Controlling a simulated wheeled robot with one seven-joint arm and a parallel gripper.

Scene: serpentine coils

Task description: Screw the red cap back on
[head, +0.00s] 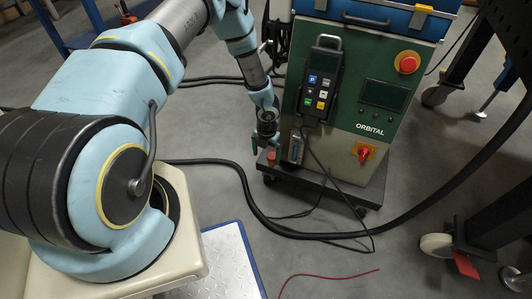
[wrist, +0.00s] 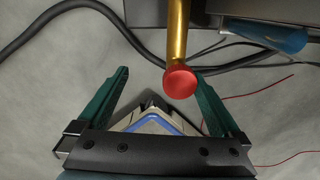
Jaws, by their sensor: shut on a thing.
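The red cap (wrist: 180,82) is at the near end of a brass tube (wrist: 178,28) in the wrist view. The two line up and overlap in the picture; I cannot tell whether the thread is engaged. In the head view the cap (head: 271,156) is a small red spot low at the left side of the green cart. My gripper (wrist: 161,74) has dark green fingers, with the cap close to the right fingertip and a visible gap on the left. In the head view my gripper (head: 267,149) points down beside the cart.
The green ORBITAL cart (head: 345,110) carries a hanging pendant (head: 322,80) and a red emergency button (head: 407,62). A thick black cable (head: 240,185) crosses the floor. A thin red wire (head: 325,275) lies in front. Black stands with casters are at right.

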